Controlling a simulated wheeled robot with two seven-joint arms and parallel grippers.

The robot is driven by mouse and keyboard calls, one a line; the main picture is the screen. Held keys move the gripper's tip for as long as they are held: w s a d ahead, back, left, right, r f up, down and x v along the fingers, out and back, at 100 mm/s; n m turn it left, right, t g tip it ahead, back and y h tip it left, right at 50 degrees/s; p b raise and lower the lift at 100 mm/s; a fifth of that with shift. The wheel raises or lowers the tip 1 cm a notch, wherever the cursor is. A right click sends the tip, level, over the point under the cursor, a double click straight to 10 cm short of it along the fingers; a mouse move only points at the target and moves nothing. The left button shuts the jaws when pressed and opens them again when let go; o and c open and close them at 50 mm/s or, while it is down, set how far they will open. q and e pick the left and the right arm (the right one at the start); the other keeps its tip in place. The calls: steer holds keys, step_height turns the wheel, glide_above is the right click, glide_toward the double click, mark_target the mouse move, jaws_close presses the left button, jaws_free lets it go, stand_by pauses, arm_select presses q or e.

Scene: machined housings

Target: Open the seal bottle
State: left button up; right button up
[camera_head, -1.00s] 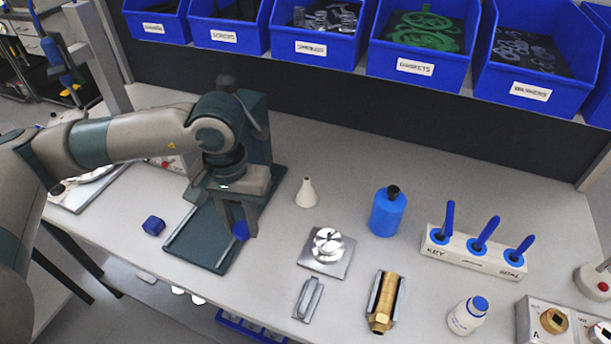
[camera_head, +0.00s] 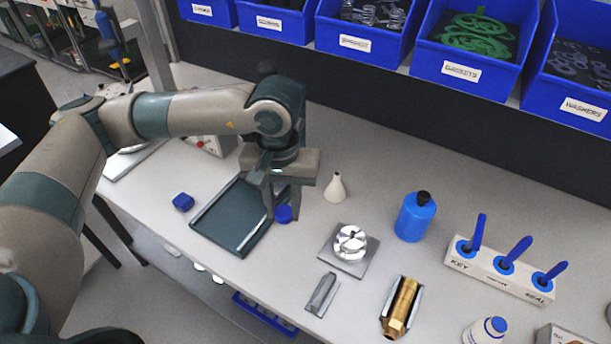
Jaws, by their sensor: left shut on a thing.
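My left gripper (camera_head: 282,203) is pointed down over the right side of the dark green tray (camera_head: 212,238). It is shut on a small round blue piece (camera_head: 284,214), which shows at the fingertips; I cannot tell what it is or whether it touches the tray. A white bottle with a blue cap (camera_head: 486,333) stands upright at the bottom edge, partly cut off. A blue bottle with a black top (camera_head: 415,217) stands upright right of centre. No label shows which bottle is the seal bottle. My right gripper is not in view.
A metal fixture (camera_head: 350,245), a grey block (camera_head: 322,295) and a brass part in a cradle (camera_head: 401,307) lie in front. A rack (camera_head: 500,274) holds blue handles. A blue block (camera_head: 183,202) lies left. Blue bins (camera_head: 462,71) line the back.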

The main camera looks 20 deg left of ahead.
arm_select(q)
steer(key=w+d+n, duration=0.1)
steer(key=d+n, duration=0.3)
steer(key=n, duration=0.3)
steer(key=w+d+n+p, duration=0.1)
steer(key=w+d+n, duration=0.1)
steer(key=d+n, duration=0.2)
steer(key=w+d+n+p, duration=0.1)
steer(key=d+n, duration=0.3)
steer(key=n, duration=0.6)
steer(key=shift+w+f, duration=0.15)
steer(key=shift+w, duration=0.15)
steer(key=d+n, duration=0.1)
steer(key=n, duration=0.1)
steer(key=d+n, duration=0.2)
steer(key=d+n+p, duration=0.1)
steer(key=n, duration=0.2)
steer(key=shift+w+d, duration=0.15)
steer(key=shift+w, duration=0.1)
steer(key=d+n, duration=0.1)
steer(key=n, duration=0.1)
steer(key=d+n, duration=0.1)
steer(key=n, duration=0.1)
steer(key=shift+d, duration=0.15)
